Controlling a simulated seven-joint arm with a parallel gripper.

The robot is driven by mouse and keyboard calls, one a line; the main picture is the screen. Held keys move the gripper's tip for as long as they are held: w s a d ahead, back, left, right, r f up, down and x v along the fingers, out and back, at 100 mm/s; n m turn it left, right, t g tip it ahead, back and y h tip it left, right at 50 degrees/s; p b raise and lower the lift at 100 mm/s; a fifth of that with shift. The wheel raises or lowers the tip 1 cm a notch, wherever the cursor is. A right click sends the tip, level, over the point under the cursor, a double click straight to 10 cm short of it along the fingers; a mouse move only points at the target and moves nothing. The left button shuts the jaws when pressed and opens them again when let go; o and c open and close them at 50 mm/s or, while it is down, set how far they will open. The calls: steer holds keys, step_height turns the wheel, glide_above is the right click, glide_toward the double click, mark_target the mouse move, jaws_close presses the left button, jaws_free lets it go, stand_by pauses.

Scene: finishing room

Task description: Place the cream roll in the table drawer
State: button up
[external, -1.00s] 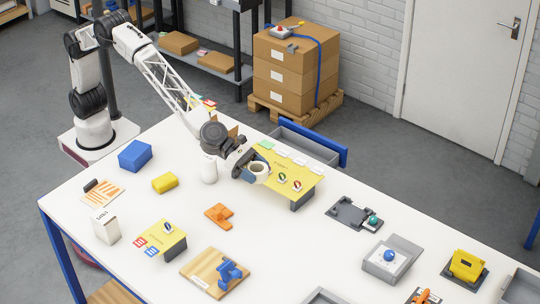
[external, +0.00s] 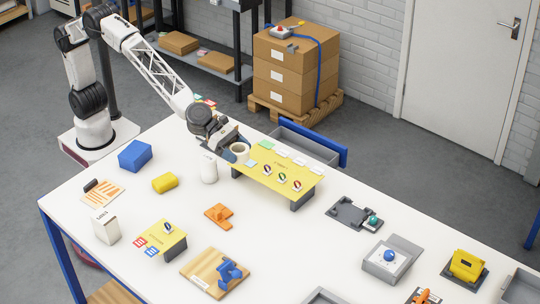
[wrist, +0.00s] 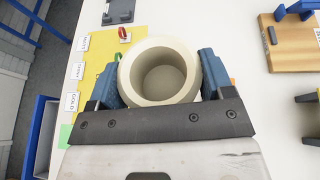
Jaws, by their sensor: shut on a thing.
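The cream roll (external: 239,147) is a short, thick, hollow ring. My gripper (external: 236,153) is shut on it, with blue fingers on opposite sides. In the wrist view the roll (wrist: 130,80) sits upright between the fingertips, its round opening facing the camera. In the external view the roll appears by the left end of the yellow board. The table drawer (external: 301,146) is a grey open box at the table's far edge, right of my gripper, with a blue front. Its inner floor is mostly hidden. A blue-edged part of it shows in the wrist view (wrist: 43,135).
A white cylinder (external: 209,170) stands close left of the gripper. An orange part (external: 218,214) and a grey fixture (external: 351,211) lie nearer. Stacked boxes (external: 290,75) stand behind the drawer.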

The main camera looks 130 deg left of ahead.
steer(key=shift+m+h, duration=0.6)
steer(key=shift+s+a+f, duration=0.4)
steer(key=shift+s+f, duration=0.2)
steer(key=shift+s, duration=1.85)
steer(key=shift+s+a+f, duration=0.35)
steer(key=shift+s+f, duration=0.3)
steer(key=shift+s, duration=1.8)
steer(key=shift+s+a+f, duration=0.4)
steer(key=shift+s+f, duration=0.2)
steer(key=shift+s, duration=1.85)
